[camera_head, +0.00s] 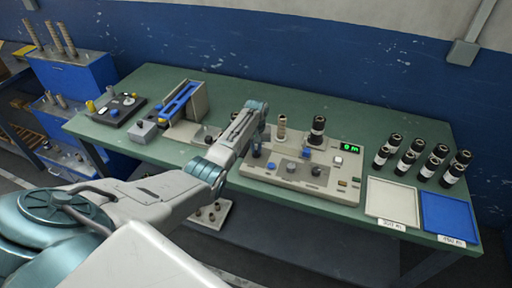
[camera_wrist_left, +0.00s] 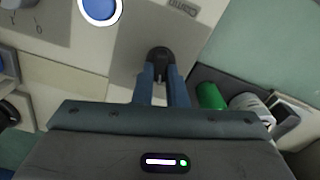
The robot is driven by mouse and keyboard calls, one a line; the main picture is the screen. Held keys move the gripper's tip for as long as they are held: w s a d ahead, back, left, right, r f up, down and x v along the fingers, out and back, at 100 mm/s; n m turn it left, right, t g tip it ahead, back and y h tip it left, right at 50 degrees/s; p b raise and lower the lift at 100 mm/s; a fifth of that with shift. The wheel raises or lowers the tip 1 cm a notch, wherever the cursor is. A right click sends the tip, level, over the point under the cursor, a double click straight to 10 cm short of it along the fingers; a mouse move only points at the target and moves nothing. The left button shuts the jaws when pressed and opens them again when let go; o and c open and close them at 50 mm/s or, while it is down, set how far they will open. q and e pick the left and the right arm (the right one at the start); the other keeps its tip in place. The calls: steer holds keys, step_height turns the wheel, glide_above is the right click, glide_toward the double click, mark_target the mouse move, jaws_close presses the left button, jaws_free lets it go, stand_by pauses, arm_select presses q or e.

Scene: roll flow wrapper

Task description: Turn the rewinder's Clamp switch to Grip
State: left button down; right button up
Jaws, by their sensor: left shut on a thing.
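The rewinder (camera_head: 335,192) is a beige console on the green table, with knobs, buttons and a green lit display. My left gripper (camera_head: 257,147) is over the console's left end. In the left wrist view, my left gripper (camera_wrist_left: 161,82) is shut on a black knob (camera_wrist_left: 159,54), its two blue-grey fingers on either side of it. The knob stands on a grey panel area near a small label (camera_wrist_left: 183,7), too blurred to read surely. The fingers hide part of the knob, and I cannot tell which setting it points to. My right gripper is not in view.
A blue button (camera_wrist_left: 100,8) with a white ring is close to the knob. A dark roll (camera_head: 318,130) and a pale roll (camera_head: 281,128) stand behind the console. Several black rolls (camera_head: 455,173), a white tray (camera_head: 391,203) and a blue tray (camera_head: 448,217) are at right.

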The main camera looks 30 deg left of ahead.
arm_select(q)
steer(key=m+p, duration=0.1)
steer(key=m, duration=0.3)
steer(key=shift+d+m, duration=0.15)
steer(key=shift+m, duration=0.15)
steer(key=shift+w+d+m+p, duration=0.1)
steer(key=shift+m+p, duration=0.25)
steer(key=shift+m, duration=1.95)
steer(key=c, duration=1.5)
jaws_free()
steer(key=shift+o, duration=0.2)
steer(key=shift+r, duration=0.1)
step_height(320, 180, up, 11)
steer(key=b, duration=0.2)
steer(key=shift+f, duration=0.25)
